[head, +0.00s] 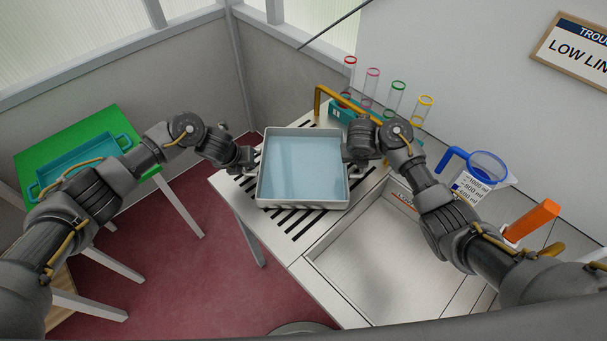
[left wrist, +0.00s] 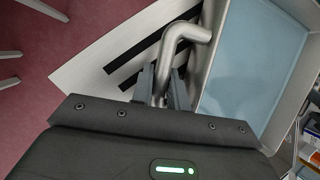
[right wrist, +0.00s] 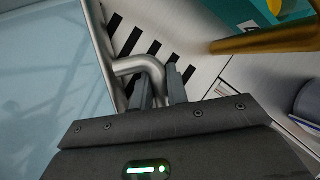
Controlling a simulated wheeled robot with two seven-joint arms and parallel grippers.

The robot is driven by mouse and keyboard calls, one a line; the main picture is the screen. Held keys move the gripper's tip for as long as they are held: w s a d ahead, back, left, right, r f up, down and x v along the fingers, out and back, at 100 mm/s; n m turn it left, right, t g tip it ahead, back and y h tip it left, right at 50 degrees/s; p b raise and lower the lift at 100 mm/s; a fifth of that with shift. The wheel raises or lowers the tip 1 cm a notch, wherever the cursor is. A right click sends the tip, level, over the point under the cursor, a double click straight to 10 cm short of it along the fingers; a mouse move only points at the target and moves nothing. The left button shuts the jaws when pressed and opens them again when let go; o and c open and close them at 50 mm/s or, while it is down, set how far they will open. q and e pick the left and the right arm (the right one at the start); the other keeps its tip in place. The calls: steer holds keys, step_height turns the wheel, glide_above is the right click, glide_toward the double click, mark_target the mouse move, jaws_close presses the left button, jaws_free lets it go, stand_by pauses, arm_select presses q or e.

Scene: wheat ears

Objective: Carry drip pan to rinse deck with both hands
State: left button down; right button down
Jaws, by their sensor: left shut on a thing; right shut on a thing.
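The drip pan (head: 302,207) is a square grey metal pan with pale blue inside. It is over the slotted rinse deck (head: 233,192), and I cannot tell whether it touches the slats. My left gripper (head: 250,160) is shut on the pan's bent handle (left wrist: 188,32) at its left side. My right gripper (head: 350,157) is shut on the handle (right wrist: 135,66) at its right side. The pan looks about level. Dark slots of the deck show beside and below it in both wrist views.
A sink basin (head: 375,250) lies in front right of the deck. A yellow faucet (head: 318,98) and a teal rack (head: 345,108) with several coloured-rim tubes stand behind. A blue-handled jug (head: 487,168) is at right. A green table (head: 90,125) with a teal tray (head: 118,146) stands left.

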arm_select(q)
steer(key=shift+w+a+f, duration=0.1)
steer(key=shift+a+f, duration=0.05)
steer(key=shift+f, duration=0.3)
arm_select(e)
steer(key=shift+d+f, duration=0.1)
steer(key=shift+f, duration=0.35)
arm_select(q)
steer(key=c, duration=1.4)
jaws_free()
steer(key=shift+r, duration=0.15)
arm_select(e)
steer(key=c, duration=1.4)
jaws_free()
steer(key=shift+r, duration=0.15)
arm_select(q)
steer(key=shift+o, duration=0.2)
arm_select(e)
steer(key=shift+o, duration=0.2)
steer(key=shift+s+a+r, duration=0.25)
steer(key=shift+a+r, duration=0.15)
steer(key=shift+r, duration=0.15)
arm_select(q)
steer(key=v, duration=1.2)
steer(key=shift+s, duration=0.2)
arm_select(e)
steer(key=v, duration=1)
steer(key=shift+s+r, duration=0.2)
steer(key=shift+r, duration=0.15)
